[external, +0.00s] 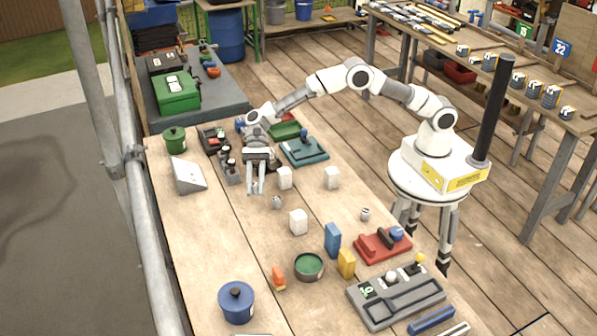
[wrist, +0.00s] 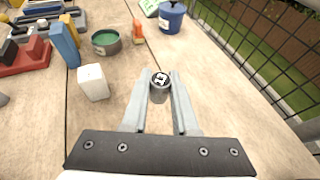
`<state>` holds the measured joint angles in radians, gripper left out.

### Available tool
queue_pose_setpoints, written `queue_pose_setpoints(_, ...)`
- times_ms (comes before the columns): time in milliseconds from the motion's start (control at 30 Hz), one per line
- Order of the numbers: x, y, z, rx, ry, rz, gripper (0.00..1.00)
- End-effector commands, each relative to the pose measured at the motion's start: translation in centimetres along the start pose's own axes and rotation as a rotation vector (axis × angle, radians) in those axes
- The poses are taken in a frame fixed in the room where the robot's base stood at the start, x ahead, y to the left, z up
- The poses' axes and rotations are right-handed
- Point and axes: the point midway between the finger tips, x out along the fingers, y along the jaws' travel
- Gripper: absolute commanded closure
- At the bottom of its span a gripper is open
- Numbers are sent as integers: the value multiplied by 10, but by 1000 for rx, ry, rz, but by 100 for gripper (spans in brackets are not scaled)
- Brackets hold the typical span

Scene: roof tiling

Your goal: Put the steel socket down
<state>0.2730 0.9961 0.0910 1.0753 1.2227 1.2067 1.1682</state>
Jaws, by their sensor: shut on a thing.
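My gripper (external: 256,190) points down over the middle of the workbench (external: 215,245). In the wrist view its two fingers (wrist: 160,84) are closed on the steel socket (wrist: 158,94), a small grey cylinder with a dark, white-marked top. The socket sits upright between the fingertips. I cannot tell whether its bottom touches the wood. In the external view a small grey piece (external: 277,202) shows just right of the fingertips; I cannot tell if it is the same socket.
White blocks (external: 298,221) stand right of my gripper. A green tin (external: 309,267), blue block (external: 333,240), yellow block (external: 346,263) and blue pot (external: 236,302) stand nearer the front. A grey wedge-shaped box (external: 187,174) is on the left. Bare wood lies left of and in front of the gripper.

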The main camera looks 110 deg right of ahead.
Motion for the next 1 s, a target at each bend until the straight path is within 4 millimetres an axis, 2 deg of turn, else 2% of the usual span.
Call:
queue_pose_setpoints(33, 17, 2, -5, 0, 0, 6, 100)
queue_pose_setpoints(200, 62, 3, -12, -2, 2, 5, 100)
queue_pose_setpoints(400, 96, 3, -16, -2, 1, 4, 100)
queue_pose_setpoints(567, 104, 3, -19, -2, 1, 3, 100)
queue_pose_setpoints(833, 118, 3, -53, -1, 2, 4, 100)
queue_pose_setpoints(1000, 118, 3, -53, -3, 1, 3, 100)
